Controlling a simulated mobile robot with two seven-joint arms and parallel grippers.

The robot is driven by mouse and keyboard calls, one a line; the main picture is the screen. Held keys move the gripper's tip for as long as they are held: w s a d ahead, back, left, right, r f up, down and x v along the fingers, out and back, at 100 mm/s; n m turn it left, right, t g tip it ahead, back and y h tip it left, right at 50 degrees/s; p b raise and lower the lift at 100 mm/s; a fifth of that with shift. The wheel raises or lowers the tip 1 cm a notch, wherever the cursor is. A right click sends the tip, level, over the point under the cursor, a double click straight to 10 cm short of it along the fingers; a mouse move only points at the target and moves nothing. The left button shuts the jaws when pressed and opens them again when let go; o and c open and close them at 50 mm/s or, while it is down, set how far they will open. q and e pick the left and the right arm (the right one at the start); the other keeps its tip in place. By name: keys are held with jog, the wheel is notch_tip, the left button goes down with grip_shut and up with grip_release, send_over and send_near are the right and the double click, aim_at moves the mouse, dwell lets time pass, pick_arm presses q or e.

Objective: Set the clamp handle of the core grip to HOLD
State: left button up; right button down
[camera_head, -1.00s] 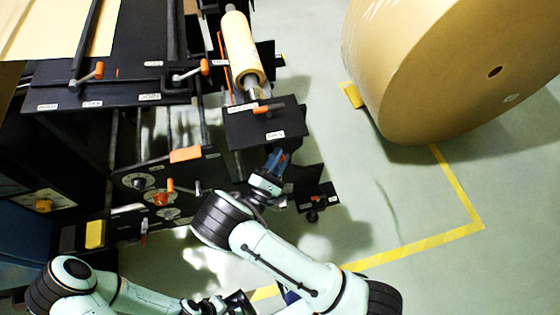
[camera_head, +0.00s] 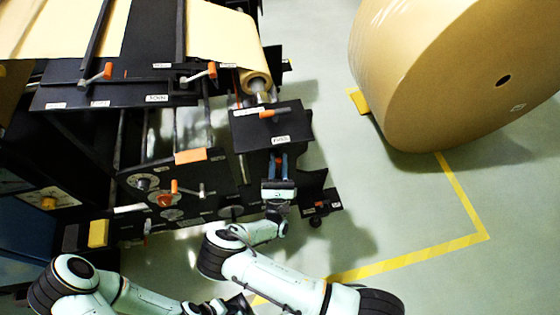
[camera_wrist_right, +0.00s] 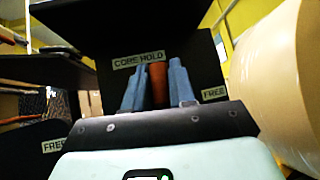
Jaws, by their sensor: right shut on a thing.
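The clamp handle (camera_wrist_right: 157,84) of the core grip is orange and stands upright in the right wrist view, below the CORE HOLD label (camera_wrist_right: 139,60) and left of the FREE label (camera_wrist_right: 214,93). My right gripper (camera_wrist_right: 157,88) is shut on it, one blue-grey finger on each side. In the head view my right gripper (camera_head: 278,160) reaches the lower front of the black box (camera_head: 262,133) at the machine's right end. The handle's lower part is hidden behind my gripper. My left gripper (camera_head: 236,303) is partly visible at the bottom edge; its fingers are unclear.
Other orange handles (camera_head: 105,71) are on the machine top and side. A big kraft roll (camera_head: 450,75) stands on the floor at right. A small black bracket (camera_head: 321,204) is close right of my gripper. The floor inside the yellow line (camera_head: 462,197) is largely clear.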

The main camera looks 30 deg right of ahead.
jog(key=shift+a+n+t+y, duration=0.15)
jog(key=shift+n+t+y, duration=0.55)
jog(key=shift+n+y, duration=0.65)
jog(key=c, duration=1)
grip_release()
jog(key=shift+c, duration=0.2)
jog(key=b+v, duration=0.1)
jog(key=v, duration=1.2)
jog(key=shift+f+b, duration=0.2)
jog(key=shift+b, duration=0.2)
